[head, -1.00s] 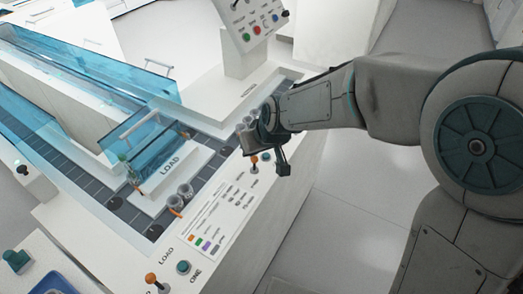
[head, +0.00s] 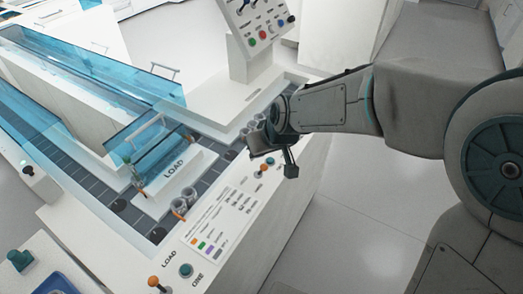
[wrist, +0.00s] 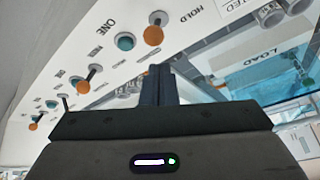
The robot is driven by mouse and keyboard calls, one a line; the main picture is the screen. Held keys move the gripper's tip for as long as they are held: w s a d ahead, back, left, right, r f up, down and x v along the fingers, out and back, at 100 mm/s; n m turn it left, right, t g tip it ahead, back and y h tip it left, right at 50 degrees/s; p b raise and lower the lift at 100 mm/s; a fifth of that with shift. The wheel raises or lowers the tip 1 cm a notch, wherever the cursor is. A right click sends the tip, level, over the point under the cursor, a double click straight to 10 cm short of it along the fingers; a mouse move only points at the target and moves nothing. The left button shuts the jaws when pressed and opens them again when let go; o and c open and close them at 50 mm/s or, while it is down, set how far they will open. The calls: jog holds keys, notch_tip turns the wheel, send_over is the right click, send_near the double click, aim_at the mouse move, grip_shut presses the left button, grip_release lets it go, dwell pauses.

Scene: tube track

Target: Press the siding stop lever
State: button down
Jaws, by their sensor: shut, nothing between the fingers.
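My gripper (wrist: 157,82) is shut and empty in the wrist view, its dark fingers pointing at the white control panel. An orange-knobbed lever (wrist: 153,35) stands just beyond the fingertips, beside the word HOLD, apart from them in the picture. More orange levers show to the left, one in the middle (wrist: 85,88) and one lower (wrist: 35,125). The labels are too small to tell which is the siding stop lever. In the head view my gripper (head: 262,146) hangs over the panel edge, by an orange lever (head: 262,174). Its fingertips are hard to make out there.
A teal button (wrist: 125,41) marked ONE sits beside the HOLD lever. In the head view, another orange lever (head: 153,282) and teal button (head: 186,270) stand nearer. Blue clear covers (head: 162,145) and a raised button panel (head: 258,25) rise around the track.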

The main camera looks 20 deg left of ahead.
notch_tip(320, 180, up, 2)
jog(key=w+a+p, duration=0.2)
jog(key=w+a, duration=0.1)
jog(key=s+d+r, duration=0.3)
jog(key=d+r, duration=0.3)
jog(key=d, duration=0.1)
jog(key=shift+d+r, duration=0.2)
jog(key=shift+s, duration=0.1)
dwell(0.3)
jog(key=s+d+r+m+h+p, duration=0.1)
jog(key=s+d+r+m+p, duration=0.1)
jog(key=d, duration=0.8)
jog(key=s+d+r+m+h+p, duration=0.2)
jog(key=s+d+r+m+p, duration=0.1)
jog(key=d, duration=0.7)
jog(key=s+d+r+m+h+p, duration=0.1)
jog(key=s+d+r+m+p, duration=0.1)
jog(key=d, duration=0.8)
jog(key=s+m+p, duration=0.1)
jog(key=s+m, duration=0.1)
jog(key=shift+s+r+m+h+p, duration=0.2)
jog(key=shift+s+m+h+p, duration=0.1)
jog(key=shift+h+p, duration=0.1)
